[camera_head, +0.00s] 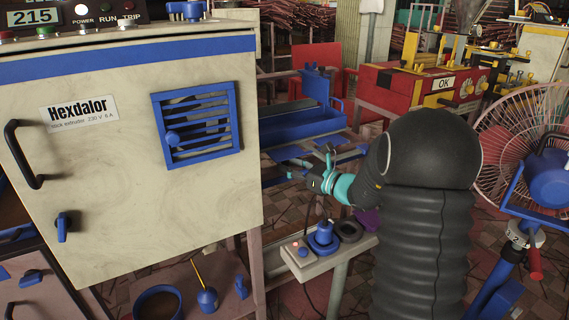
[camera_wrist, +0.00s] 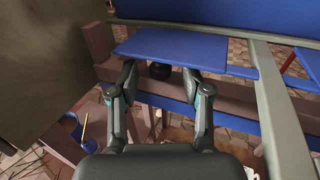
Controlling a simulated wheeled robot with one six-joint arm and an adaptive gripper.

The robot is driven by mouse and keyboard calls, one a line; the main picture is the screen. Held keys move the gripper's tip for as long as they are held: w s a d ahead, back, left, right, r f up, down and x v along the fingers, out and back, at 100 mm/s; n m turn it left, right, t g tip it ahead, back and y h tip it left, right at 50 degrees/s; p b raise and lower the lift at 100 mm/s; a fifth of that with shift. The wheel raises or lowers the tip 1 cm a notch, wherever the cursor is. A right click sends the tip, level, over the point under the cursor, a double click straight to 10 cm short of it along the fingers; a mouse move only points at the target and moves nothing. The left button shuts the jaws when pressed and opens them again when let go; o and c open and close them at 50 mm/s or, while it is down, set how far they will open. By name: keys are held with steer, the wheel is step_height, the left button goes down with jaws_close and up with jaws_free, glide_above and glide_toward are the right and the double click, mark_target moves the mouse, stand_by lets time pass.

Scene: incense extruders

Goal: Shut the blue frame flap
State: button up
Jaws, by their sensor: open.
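The blue frame flap (camera_head: 237,115) appears to be the blue louvred frame on the front of the pale Hexdalor cabinet (camera_head: 110,190). My gripper (camera_head: 323,165) is to the right of the cabinet, well apart from the flap. In the wrist view my gripper (camera_wrist: 160,78) is open, with nothing held between its fingers. The flap cannot be made out in the wrist view.
A blue trough (camera_head: 305,123) stands behind my gripper. In the wrist view a flat blue plate (camera_wrist: 185,50) and a grey rail (camera_wrist: 272,105) lie beyond the fingers. A small stand with a control box (camera_head: 300,255) is below. A black door handle (camera_head: 22,155) juts from the cabinet.

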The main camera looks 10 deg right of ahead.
steer(key=shift+x, duration=1.05)
jaws_close()
